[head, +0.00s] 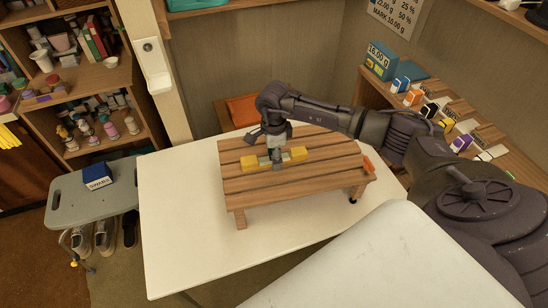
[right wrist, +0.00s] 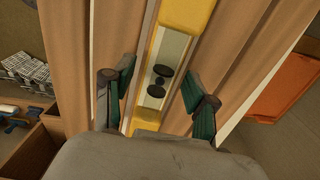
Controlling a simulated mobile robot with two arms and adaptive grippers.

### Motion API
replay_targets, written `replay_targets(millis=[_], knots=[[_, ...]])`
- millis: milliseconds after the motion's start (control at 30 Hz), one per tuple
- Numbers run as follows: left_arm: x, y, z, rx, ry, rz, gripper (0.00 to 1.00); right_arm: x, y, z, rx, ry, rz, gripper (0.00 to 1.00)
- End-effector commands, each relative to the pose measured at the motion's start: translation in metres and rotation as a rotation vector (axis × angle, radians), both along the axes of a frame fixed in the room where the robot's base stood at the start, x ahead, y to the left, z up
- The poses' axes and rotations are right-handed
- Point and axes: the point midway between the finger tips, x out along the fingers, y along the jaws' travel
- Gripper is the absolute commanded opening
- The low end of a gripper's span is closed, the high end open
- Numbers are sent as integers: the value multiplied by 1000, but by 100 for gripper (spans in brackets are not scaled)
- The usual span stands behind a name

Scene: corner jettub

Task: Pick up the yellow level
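The yellow level (head: 297,154) lies flat on a small wooden slatted table (head: 318,183) in the head view. Its yellow ends stick out on both sides of my right gripper (head: 277,165), which points down over its middle. In the right wrist view, the level (right wrist: 187,12) runs between the two green-padded fingers of my right gripper (right wrist: 158,92). The fingers are apart, with a gap beside the level, so the gripper is open. Whether a finger touches it is unclear. My left gripper is not in view.
The slatted table stands on a white table (head: 180,215). A small orange object (head: 368,166) lies at the slatted table's right edge. A shelf with boxes (head: 381,60) is at right. A grey stool with a blue box (head: 97,175) and a cluttered bookcase (head: 110,77) are at left.

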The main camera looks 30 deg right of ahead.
Motion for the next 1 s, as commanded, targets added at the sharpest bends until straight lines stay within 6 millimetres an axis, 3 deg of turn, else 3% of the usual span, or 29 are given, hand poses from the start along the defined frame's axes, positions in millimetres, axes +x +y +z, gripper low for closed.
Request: replay_targets(millis=[33, 300, 667, 900, 1000], knots=[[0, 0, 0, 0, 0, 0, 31, 0, 0, 0, 0, 0, 0, 43], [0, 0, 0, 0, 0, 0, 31, 0, 0, 1, 0, 0, -1, 0], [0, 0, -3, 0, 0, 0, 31, 1, -1, 6, 0, -4, -1, 0], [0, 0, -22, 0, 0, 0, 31, 2, -1, 42, 0, -9, 0, 0], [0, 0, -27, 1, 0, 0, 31, -23, -10, 52, -4, -3, 0, 0]])
